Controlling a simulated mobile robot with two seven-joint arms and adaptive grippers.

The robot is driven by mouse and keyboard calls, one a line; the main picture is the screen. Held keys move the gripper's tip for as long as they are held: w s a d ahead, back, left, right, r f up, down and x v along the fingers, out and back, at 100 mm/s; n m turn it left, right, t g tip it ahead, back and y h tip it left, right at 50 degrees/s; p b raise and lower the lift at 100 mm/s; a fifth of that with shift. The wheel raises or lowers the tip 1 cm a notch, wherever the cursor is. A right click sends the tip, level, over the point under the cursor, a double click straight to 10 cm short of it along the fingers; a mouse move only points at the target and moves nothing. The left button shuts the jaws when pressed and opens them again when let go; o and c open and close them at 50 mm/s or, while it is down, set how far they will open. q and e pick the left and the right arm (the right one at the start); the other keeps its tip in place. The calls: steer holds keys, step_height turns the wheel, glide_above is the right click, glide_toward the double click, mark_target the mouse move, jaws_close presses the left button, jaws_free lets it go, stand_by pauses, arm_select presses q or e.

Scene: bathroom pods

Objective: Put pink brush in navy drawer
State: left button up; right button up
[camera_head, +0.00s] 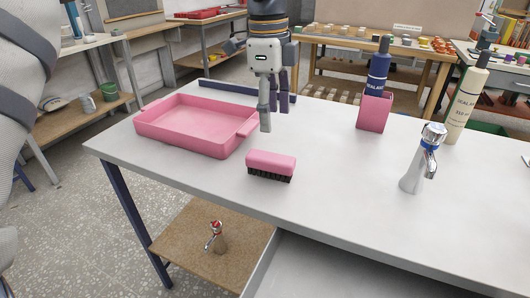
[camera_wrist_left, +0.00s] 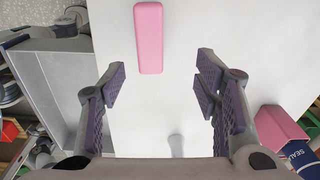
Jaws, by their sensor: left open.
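The pink brush (camera_head: 271,162) lies on the pale tabletop, dark bristles down. It also shows in the left wrist view (camera_wrist_left: 149,38), beyond my fingertips. My left gripper (camera_head: 274,113) is open and empty. Its fingers point down above the table, apart from the brush, and spread wide in the left wrist view (camera_wrist_left: 160,75). A grey, open drawer-like box (camera_head: 335,268) shows below the table's front edge, partly cut off; it seems empty, and I cannot see a navy face. It also shows in the left wrist view (camera_wrist_left: 52,85). My right gripper is not seen.
A pink tray (camera_head: 195,139) sits left of the brush. A pink holder (camera_head: 374,112) with a navy bottle (camera_head: 379,68) stands to the right. The tabletop between brush and tap is clear.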

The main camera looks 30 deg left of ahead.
mark_target(270, 156)
arm_select(q)
steer(key=shift+y, duration=0.3)
steer(key=f, duration=0.4)
steer(key=s+f+b, duration=0.1)
steer(key=f, duration=0.3)
steer(key=f+b, duration=0.1)
steer(key=f, duration=0.3)
steer(key=shift+s+d, duration=0.15)
steer(key=shift+d, duration=0.05)
steer(key=shift+r, duration=0.2)
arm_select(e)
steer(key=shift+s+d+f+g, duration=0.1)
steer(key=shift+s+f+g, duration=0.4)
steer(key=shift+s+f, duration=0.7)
arm_select(q)
steer(key=shift+c, duration=1)
jaws_close()
steer(key=shift+r, duration=0.1)
